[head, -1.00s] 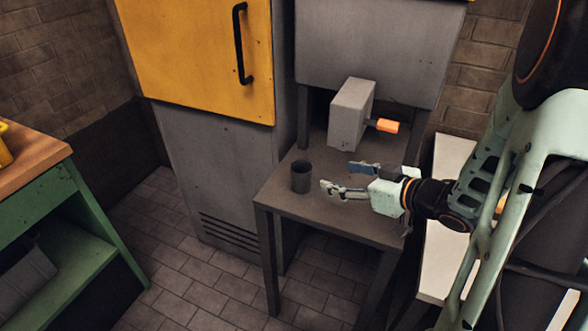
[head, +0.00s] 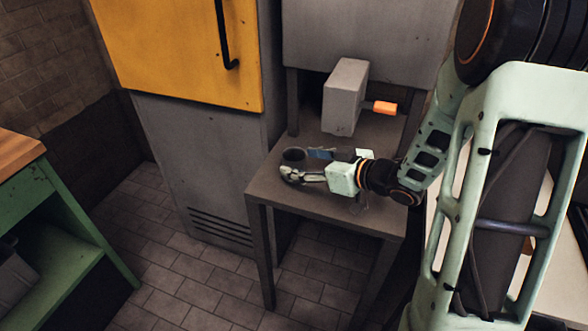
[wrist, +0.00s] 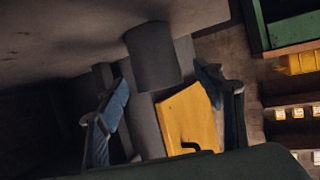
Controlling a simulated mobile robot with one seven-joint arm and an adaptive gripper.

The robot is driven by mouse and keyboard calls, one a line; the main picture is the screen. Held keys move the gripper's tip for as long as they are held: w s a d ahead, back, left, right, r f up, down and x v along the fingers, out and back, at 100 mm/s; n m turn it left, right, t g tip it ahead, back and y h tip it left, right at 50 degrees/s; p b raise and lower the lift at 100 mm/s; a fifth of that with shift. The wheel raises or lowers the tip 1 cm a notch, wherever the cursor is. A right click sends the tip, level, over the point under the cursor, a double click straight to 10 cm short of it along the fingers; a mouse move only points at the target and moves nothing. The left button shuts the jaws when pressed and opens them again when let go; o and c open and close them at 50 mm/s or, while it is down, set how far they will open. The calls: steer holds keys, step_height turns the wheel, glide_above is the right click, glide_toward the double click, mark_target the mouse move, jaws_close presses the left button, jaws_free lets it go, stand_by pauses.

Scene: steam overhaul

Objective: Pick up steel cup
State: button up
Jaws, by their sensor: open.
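The steel cup (head: 293,155) is a small dark grey cylinder standing upright on the grey metal table (head: 320,205), near its left side. In the head view its lower part is hidden behind one finger. My gripper (head: 303,164) is open and reaches in from the right, low over the table, with its fingertips at the cup. In the wrist view the cup (wrist: 152,55) is ahead, between the open fingers (wrist: 158,105) or just beyond their tips; I cannot tell which. No finger clearly touches it.
A grey box (head: 345,97) with an orange handle (head: 385,108) stands at the table's back. A grey cabinet with a yellow door (head: 175,50) is behind left. A green workbench (head: 50,210) stands at far left, with open tiled floor between.

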mark_target(293, 158)
steer(key=x, duration=0.3)
steer(key=shift+w+a+f+b, duration=0.15)
steer(key=shift+w+f+b, duration=0.05)
steer(key=shift+w+b, duration=0.2)
steer(key=c, duration=1.3)
steer(key=shift+r, duration=0.25)
steer(key=shift+c, duration=0.2)
